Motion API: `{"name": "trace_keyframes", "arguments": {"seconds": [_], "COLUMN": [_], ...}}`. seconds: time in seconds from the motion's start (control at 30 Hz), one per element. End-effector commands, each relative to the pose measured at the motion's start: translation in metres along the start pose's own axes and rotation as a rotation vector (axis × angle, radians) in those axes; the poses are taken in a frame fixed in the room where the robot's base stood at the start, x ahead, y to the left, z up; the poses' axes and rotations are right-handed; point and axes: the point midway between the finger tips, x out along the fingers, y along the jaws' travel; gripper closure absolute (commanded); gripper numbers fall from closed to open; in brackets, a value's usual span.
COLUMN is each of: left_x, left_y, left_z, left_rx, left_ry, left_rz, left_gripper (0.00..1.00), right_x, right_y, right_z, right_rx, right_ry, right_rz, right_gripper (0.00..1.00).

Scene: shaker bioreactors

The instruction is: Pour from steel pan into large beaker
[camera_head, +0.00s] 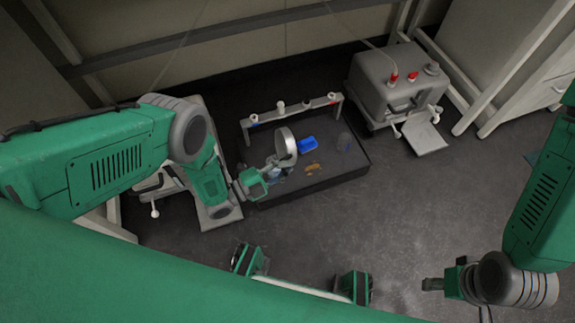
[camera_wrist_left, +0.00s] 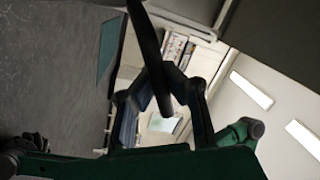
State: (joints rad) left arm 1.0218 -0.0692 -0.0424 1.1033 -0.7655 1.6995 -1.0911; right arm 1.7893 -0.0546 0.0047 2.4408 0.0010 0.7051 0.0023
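The steel pan (camera_head: 287,146) is in the head view, tilted steeply with its round face toward the right, above the left part of the dark low table (camera_head: 330,176). My left gripper (camera_head: 271,167) is at the pan's handle and appears shut on it. In the left wrist view, the fingers (camera_wrist_left: 165,100) meet around a dark, long piece (camera_wrist_left: 150,45), apparently the pan seen nearly edge-on. A clear vessel, perhaps the large beaker (camera_head: 344,142), stands at the table's right. A bluish clear shape (camera_head: 275,174) is partly hidden below the pan. My right gripper (camera_head: 440,284) is away at lower right, its fingers unclear.
A blue tray (camera_head: 307,144) and small orange-brown pieces (camera_head: 313,168) lie on the table. A grey machine with red knobs (camera_head: 395,85) is at the back right. Floor in front is mostly clear.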

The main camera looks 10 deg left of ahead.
Motion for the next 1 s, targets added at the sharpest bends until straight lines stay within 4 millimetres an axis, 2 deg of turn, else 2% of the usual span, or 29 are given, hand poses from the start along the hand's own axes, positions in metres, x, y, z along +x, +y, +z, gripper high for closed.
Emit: {"name": "trace_keyframes", "arguments": {"seconds": [1.0], "left_x": [-0.021], "left_y": [0.003], "left_z": [0.005], "left_rx": [-0.018], "left_ry": [0.078], "left_rz": [-0.143], "left_gripper": [1.0], "right_x": [0.0], "right_y": [0.0], "right_z": [0.0], "right_rx": [0.0], "right_ry": [0.0], "right_rz": [0.0], "right_gripper": [0.6]}}
